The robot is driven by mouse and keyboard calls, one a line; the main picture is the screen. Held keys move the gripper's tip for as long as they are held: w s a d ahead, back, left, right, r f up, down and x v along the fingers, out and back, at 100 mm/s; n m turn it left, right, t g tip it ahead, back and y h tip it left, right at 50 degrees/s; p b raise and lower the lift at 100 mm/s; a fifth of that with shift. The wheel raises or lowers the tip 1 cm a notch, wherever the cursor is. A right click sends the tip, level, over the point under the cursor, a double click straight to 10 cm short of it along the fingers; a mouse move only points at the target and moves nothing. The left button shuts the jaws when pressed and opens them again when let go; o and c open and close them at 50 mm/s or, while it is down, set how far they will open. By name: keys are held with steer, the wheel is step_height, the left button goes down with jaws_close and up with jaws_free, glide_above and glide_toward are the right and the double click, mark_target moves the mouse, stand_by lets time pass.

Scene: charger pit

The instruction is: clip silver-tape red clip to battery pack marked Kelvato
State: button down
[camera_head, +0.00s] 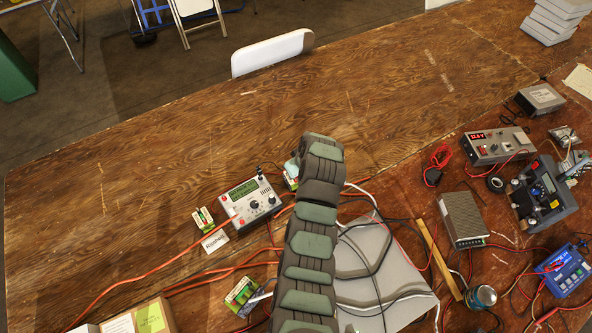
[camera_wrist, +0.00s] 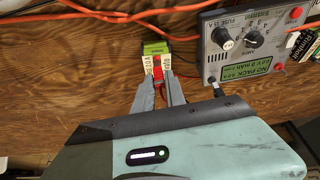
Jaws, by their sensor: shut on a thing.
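In the wrist view, my gripper (camera_wrist: 158,82) has its two grey fingers close together with a small red piece, the red clip (camera_wrist: 158,68), between their tips. I cannot make out any silver tape on it. The clip is right at a green battery pack (camera_wrist: 155,48), over its white name label (camera_wrist: 147,66). The label is partly covered, and only some letters show on either side of the red. I cannot tell whether the clip touches a terminal.
The grey meter (camera_head: 249,199) stands close beside the pack; it also shows in the wrist view (camera_wrist: 252,45). Another pack (camera_head: 203,219) with a white label card (camera_head: 215,241) stands on the meter's other side. Orange cables cross the wooden table. A third pack (camera_head: 241,292) lies nearer.

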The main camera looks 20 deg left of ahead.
steer(key=c, duration=1.3)
jaws_free()
steer(key=shift+o, duration=0.3)
steer(key=shift+o, duration=0.7)
steer(key=shift+r, duration=0.1)
steer(key=shift+r+p, duration=1.25)
steer(key=shift+r, duration=2.4)
